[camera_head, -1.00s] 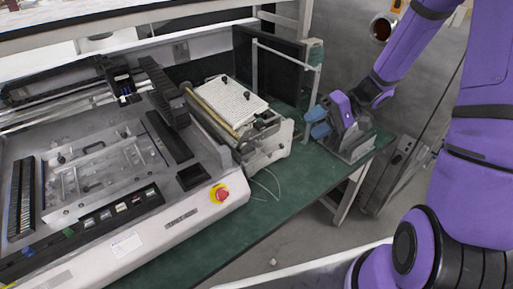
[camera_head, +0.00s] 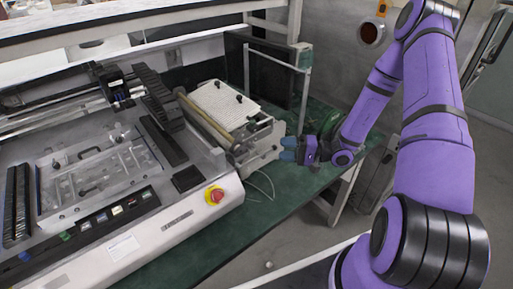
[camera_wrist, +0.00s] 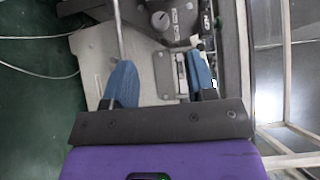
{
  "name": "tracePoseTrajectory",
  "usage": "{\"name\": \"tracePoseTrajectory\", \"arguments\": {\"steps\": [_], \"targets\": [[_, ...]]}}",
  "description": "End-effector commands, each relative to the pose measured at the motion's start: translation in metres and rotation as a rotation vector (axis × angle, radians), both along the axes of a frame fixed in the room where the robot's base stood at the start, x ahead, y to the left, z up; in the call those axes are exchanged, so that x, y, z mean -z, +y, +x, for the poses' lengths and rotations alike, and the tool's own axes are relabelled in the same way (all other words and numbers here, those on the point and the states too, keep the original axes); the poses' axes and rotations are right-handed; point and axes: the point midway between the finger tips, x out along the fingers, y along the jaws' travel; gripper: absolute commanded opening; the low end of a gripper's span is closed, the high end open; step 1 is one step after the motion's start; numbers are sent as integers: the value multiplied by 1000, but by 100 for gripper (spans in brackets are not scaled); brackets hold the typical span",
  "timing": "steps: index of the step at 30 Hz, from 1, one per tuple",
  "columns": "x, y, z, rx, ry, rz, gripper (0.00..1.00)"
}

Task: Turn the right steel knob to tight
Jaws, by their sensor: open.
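A small round steel knob (camera_wrist: 160,19) sits on a dark bracket with a printed label at the top of the wrist view. My gripper (camera_wrist: 160,78) is open and its two blue fingers point toward the bracket, with nothing held between them. The knob lies beyond the fingertips, apart from them. In the head view my gripper (camera_head: 288,149) is just right of the machine with the white perforated board (camera_head: 224,103), above the green table. I cannot make out the knob or its setting in the head view.
A thin metal rod (camera_wrist: 118,35) stands near my left finger. Loose pale cable lies on the green table (camera_head: 265,213). A dark panel with a metal frame stands behind.

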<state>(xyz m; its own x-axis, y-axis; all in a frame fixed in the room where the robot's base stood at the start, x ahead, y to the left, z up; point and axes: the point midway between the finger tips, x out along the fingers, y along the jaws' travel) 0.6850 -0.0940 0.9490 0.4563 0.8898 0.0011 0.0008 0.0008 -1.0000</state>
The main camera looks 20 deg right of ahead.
Motion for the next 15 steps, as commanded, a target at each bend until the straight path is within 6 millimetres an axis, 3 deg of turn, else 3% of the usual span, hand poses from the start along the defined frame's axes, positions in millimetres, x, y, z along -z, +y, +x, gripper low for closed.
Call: {"name": "tracePoseTrajectory", "arguments": {"steps": [9, 15], "targets": [[0, 51, 25, -5, 0, 1, 52], [0, 74, 37, -4, 1, 0, 52]]}}
